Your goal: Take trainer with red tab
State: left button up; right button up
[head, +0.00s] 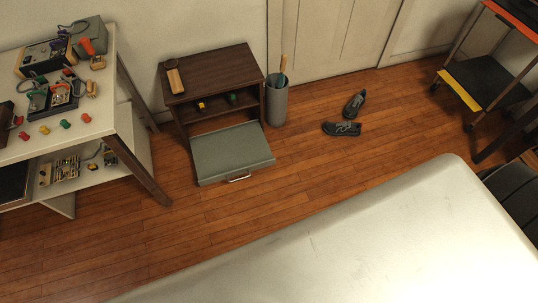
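Two dark grey trainers lie on the wooden floor near the cream doors. One trainer (354,104) is farther back and points away at a slant. The other trainer (342,129) lies crosswise just in front of it. Both show paler laces. I cannot make out a red tab on either one at this size. Neither of my grippers is in view.
A large pale surface (360,240) with a rounded corner fills the foreground. A grey bin (276,104) stands left of the trainers, beside a brown cabinet (213,70). Floor (410,120) right of the trainers is clear.

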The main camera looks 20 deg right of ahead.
aim_at(349, 129)
jog(key=z, duration=1.5)
jog(key=i+l+u, duration=0.1)
jog(key=i, duration=0.35)
jog(key=i+l+u, duration=0.15)
jog(key=i, duration=0.3)
